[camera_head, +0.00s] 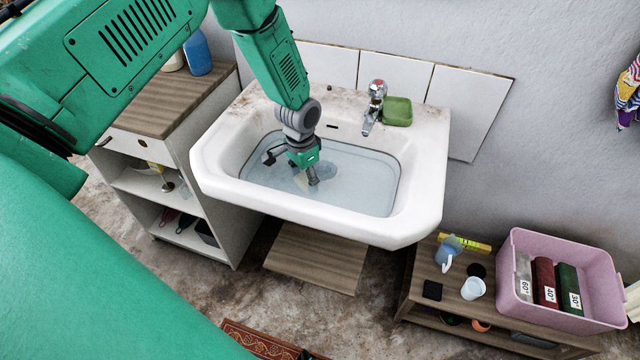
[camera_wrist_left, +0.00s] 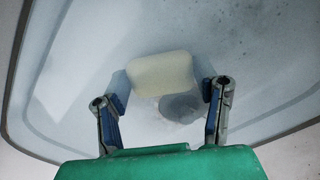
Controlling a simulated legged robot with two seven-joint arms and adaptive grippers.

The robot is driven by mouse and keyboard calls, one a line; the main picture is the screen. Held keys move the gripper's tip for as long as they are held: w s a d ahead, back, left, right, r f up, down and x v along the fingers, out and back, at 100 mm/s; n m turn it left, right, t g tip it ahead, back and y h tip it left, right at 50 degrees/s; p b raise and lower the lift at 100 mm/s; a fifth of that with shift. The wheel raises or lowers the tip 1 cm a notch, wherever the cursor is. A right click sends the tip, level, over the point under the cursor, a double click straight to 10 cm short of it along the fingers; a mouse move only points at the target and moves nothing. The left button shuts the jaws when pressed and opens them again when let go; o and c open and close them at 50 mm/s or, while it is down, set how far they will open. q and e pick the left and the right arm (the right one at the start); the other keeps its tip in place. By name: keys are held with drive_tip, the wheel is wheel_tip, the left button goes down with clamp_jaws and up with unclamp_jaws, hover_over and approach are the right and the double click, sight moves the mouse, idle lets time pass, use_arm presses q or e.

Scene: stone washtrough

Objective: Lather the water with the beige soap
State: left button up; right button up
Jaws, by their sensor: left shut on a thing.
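The beige soap (camera_wrist_left: 160,73) is a pale rounded block between the fingertips of my left gripper (camera_wrist_left: 163,100) in the left wrist view. In the head view my left gripper (camera_head: 292,170) reaches down into the washbasin (camera_head: 418,185), and a small pale part of the soap (camera_head: 301,182) shows by its fingers. The gripper is shut on the soap. The basin holds clear bluish water (camera_head: 350,182), and the soap is low in the basin, at or in the water. I cannot tell how deep it sits. My right gripper is not seen.
A chrome tap (camera_head: 374,105) and a green soap dish (camera_head: 397,111) stand on the basin's back rim. A wooden-topped cabinet (camera_head: 170,100) is at left. A low bench (camera_head: 420,290) at right holds small items and a pink crate (camera_head: 570,250).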

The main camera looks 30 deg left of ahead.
sight(326, 194)
use_arm(q)
drive_tip(key=shift+w+d, duration=0.25)
drive_tip(key=shift+d, duration=0.75)
drive_tip(key=shift+w+d, duration=0.2)
drive_tip(key=shift+d, duration=0.8)
drive_tip(key=shift+w+d, duration=0.25)
drive_tip(key=shift+d, duration=0.75)
drive_tip(key=shift+s+a+p, duration=0.15)
drive_tip(key=shift+s+a, duration=0.1)
drive_tip(key=shift+a, duration=0.75)
drive_tip(key=shift+s+a+p, duration=0.1)
drive_tip(key=shift+s+a, duration=0.1)
drive_tip(key=shift+a, duration=0.85)
drive_tip(key=shift+s+a+p, duration=0.15)
drive_tip(key=shift+s+a, duration=0.1)
drive_tip(key=shift+a, duration=0.75)
drive_tip(key=shift+w+d, duration=0.25)
drive_tip(key=shift+d, duration=0.75)
drive_tip(key=shift+w+d, duration=0.2)
drive_tip(key=shift+d, duration=0.85)
drive_tip(key=shift+w+d, duration=0.25)
drive_tip(key=shift+d, duration=0.75)
drive_tip(key=shift+a, duration=0.1)
